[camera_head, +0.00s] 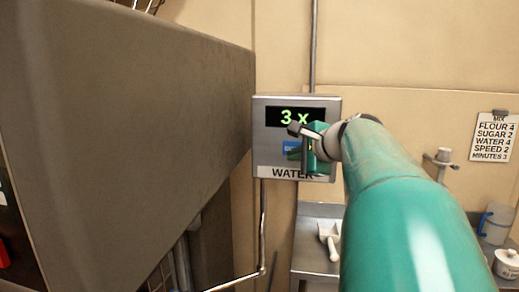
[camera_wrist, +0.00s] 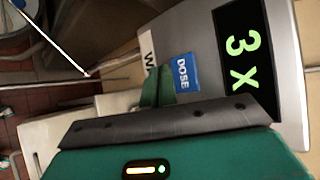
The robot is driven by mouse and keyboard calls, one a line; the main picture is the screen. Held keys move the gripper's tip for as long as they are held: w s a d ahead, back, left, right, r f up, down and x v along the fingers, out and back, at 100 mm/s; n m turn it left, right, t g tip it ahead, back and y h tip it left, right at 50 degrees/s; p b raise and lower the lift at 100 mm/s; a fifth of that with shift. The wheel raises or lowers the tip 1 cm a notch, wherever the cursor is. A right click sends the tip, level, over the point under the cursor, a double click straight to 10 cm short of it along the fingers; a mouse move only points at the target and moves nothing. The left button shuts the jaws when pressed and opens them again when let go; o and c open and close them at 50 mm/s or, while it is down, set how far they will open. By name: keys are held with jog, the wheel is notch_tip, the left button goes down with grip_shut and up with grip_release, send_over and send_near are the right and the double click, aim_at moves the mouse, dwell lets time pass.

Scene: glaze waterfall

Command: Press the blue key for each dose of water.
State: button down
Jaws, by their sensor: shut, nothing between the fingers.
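The water dispenser panel (camera_head: 262,140) is a grey metal box on the wall, marked WATER. Its display (camera_head: 292,117) reads "3 x" in green, as it does in the wrist view (camera_wrist: 241,62). The blue key (camera_head: 288,147) is below the display, partly hidden by my gripper in the head view. In the wrist view the blue key (camera_wrist: 186,73) shows the word DOSE. My gripper (camera_head: 304,150) is shut and empty in front of the panel. Its green fingertip (camera_wrist: 157,88) appears right beside the key; I cannot tell whether they touch.
A wall card (camera_head: 494,138) lists flour 4, sugar 2, water 4, speed 2, minutes 3. A large grey machine body (camera_head: 130,120) fills the left. A white scoop (camera_head: 330,238) lies on a metal shelf below the panel.

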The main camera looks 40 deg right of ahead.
jog(key=shift+s+a, duration=0.7)
jog(key=shift+a, duration=0.2)
dwell(3.8)
jog(key=s+a, duration=0.2)
jog(key=a, duration=0.1)
jog(key=shift+s, duration=0.15)
jog(key=w+d, duration=0.5)
jog(key=d, duration=0.2)
jog(key=shift+w, duration=0.2)
dwell(0.4)
dwell(1.5)
